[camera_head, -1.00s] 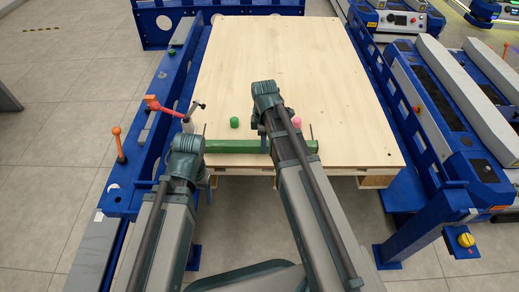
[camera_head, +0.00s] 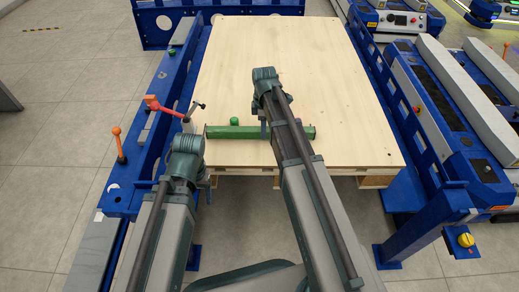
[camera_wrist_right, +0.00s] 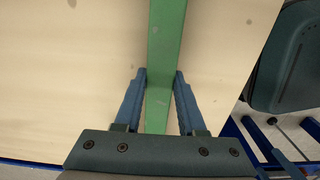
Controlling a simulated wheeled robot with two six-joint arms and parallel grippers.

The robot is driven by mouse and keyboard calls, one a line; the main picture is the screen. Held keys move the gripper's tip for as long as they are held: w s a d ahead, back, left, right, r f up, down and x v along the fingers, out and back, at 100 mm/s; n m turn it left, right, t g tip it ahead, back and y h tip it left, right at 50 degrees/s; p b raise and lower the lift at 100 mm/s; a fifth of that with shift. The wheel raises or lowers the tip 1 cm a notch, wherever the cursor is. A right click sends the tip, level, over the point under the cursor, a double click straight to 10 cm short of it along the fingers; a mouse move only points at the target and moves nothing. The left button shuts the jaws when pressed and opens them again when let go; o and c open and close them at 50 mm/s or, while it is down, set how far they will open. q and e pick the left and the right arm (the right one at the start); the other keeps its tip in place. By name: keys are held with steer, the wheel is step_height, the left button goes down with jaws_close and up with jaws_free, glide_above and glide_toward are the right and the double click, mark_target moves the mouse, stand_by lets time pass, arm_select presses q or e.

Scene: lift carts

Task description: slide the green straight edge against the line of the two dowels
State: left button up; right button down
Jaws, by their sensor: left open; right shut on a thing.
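The green straight edge (camera_head: 228,132) lies across the near part of the pale wooden board. In the head view a green dowel (camera_head: 234,121) stands just beyond its left half; whether they touch I cannot tell. The pink dowel is not visible now. My right gripper (camera_wrist_right: 161,73) is shut on the straight edge, one finger on each side of it in the right wrist view; in the head view its arm covers much of it. My left gripper (camera_head: 206,182) is open, near the board's front left corner and apart from the straight edge.
The wooden board (camera_head: 290,60) is clear beyond the dowel line. A blue frame rail with a red-handled clamp (camera_head: 160,105) and an orange-knobbed lever (camera_head: 118,140) runs along the left side. Blue lift carts (camera_head: 440,110) stand on the right.

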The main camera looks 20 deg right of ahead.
steer(key=shift+w+d, duration=0.15)
steer(key=shift+w, duration=0.4)
steer(key=shift+w+d, duration=0.15)
steer(key=shift+w, duration=0.4)
steer(key=shift+s, duration=0.1)
steer(key=shift+c, duration=2.1)
jaws_free()
steer(key=shift+r, duration=0.1)
step_height(320, 180, up, 14)
steer(key=p, duration=1.4)
steer(key=shift+s, duration=0.1)
